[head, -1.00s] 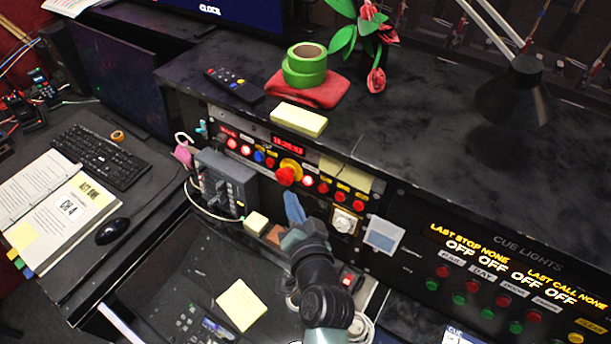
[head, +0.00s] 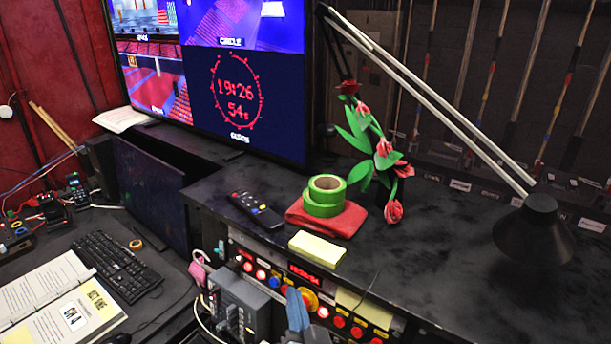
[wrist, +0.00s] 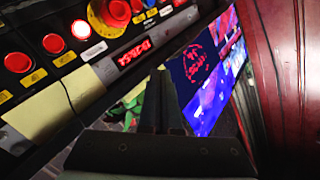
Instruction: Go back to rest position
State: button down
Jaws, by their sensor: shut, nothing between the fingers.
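My gripper (head: 297,308) shows at the bottom of the head view as a narrow blue tip in front of the button panel. The rest of my arm is mostly below the frame. In the wrist view its dark fingers (wrist: 158,100) are together, with nothing between them. The button panel (wrist: 70,50) is at the upper left of the wrist view, with red buttons and a red mushroom button (wrist: 115,12). In the head view the gripper tip partly covers the panel near the mushroom button.
A black desktop holds a remote (head: 256,210), green tape rolls (head: 324,197) on a red cloth (head: 327,220), yellow notes (head: 317,247), paper flowers (head: 383,160) and a lamp (head: 534,230). A monitor (head: 240,90) stands behind, also in the wrist view (wrist: 205,65). A keyboard (head: 115,268) lies left.

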notch_tip(320, 180, up, 26)
jog(key=s+r+n+t+b, duration=0.1)
jog(key=s+n+t+b, duration=0.1)
jog(key=n+t+b, duration=0.3)
jog(key=s+d+r+t+h, duration=0.1)
jog(key=s+r+t+h, duration=0.2)
jog(key=s+r, duration=1)
notch_tip(320, 180, up, 2)
jog(key=t, duration=0.2)
jog(key=shift+d+r+t, duration=0.15)
jog(key=shift+d+t, duration=0.15)
jog(key=shift+t, duration=0.1)
